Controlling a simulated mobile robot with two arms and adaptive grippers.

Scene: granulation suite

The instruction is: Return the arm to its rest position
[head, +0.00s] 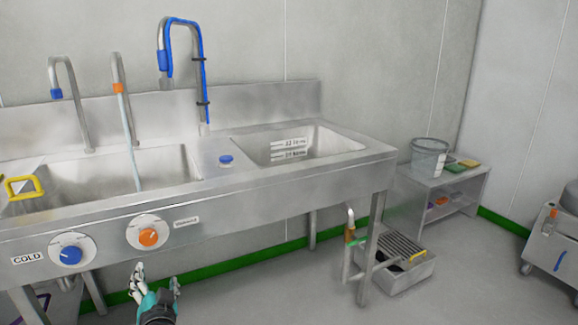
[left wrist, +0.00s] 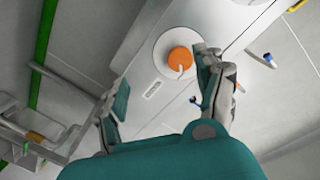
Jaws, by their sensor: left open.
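My left gripper (head: 155,283) is at the lower left of the head view, in front of the sink's front panel and below the orange knob (head: 149,237). It is open and empty, with a gap between its fingers. In the left wrist view the two fingers of my left gripper (left wrist: 162,92) stand apart. The orange knob (left wrist: 180,61) shows beyond them, close to the right finger in the picture; I cannot tell whether they touch. A stream of water (head: 130,140) runs from the orange-marked tap into the left basin. My right gripper is in neither view.
The steel sink unit (head: 300,178) fills the left and middle. A blue knob (head: 71,255) sits left of the orange one. A foot-operated steel box (head: 405,275) stands on the floor under the right end. A low shelf (head: 440,190) carries a clear bucket (head: 428,157).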

